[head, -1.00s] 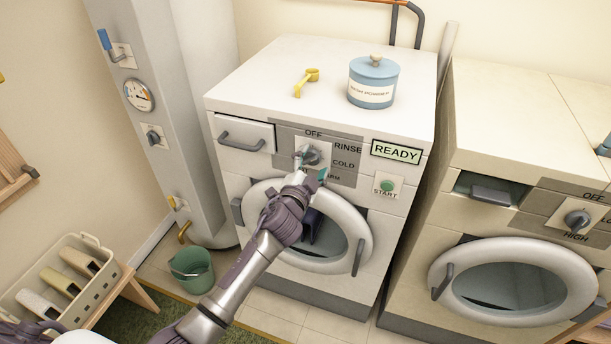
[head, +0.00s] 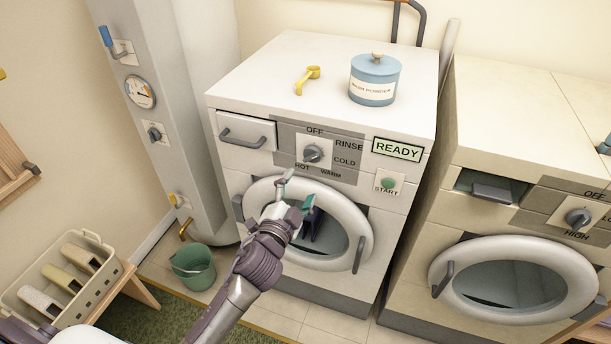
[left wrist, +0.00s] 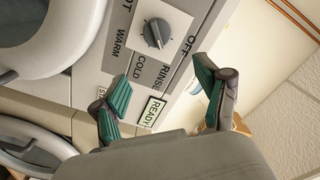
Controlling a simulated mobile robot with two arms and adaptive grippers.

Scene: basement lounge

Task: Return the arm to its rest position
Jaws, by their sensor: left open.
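My left gripper (head: 297,190) is open and empty in the head view, in front of the washer's round door (head: 358,222), below the dial panel. Its teal finger pads (left wrist: 165,92) show apart in the left wrist view. The washer's dial (head: 313,153) is uncovered, with OFF, RINSE, COLD, WARM and HOT around it. The dial also shows in the left wrist view (left wrist: 157,33), beyond the fingers and apart from them. The display (head: 397,149) reads READY, above the green START button (head: 388,183). My right gripper is not in view.
A blue wash powder jar (head: 374,80) and a yellow scoop (head: 307,80) stand on the washer. A dryer (head: 520,215) is at right. A green bucket (head: 194,268) and a basket (head: 100,285) are at lower left. Floor is clear before the washer.

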